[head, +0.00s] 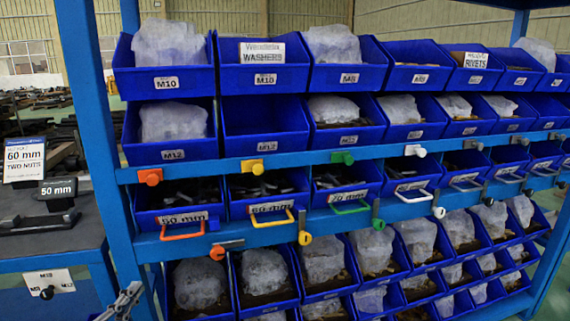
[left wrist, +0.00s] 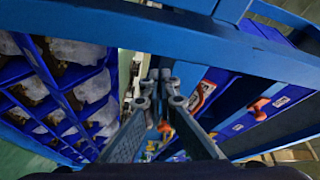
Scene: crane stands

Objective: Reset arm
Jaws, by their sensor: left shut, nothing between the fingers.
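My left gripper (head: 124,301) shows in the head view at the bottom left, grey, in front of the blue rack's left post. In the left wrist view my left gripper (left wrist: 160,82) has its fingertips together, with nothing between them. It is apart from the bins. My right gripper is in neither view.
A blue rack (head: 220,167) holds rows of blue bins with labels and coloured handles, some bins with clear bags. At the left a grey-topped bench (head: 60,240) carries a "60 mm two nuts" sign (head: 25,160) and a "50 mm" block (head: 58,188). Rack beams (left wrist: 190,35) cross close to the left wrist.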

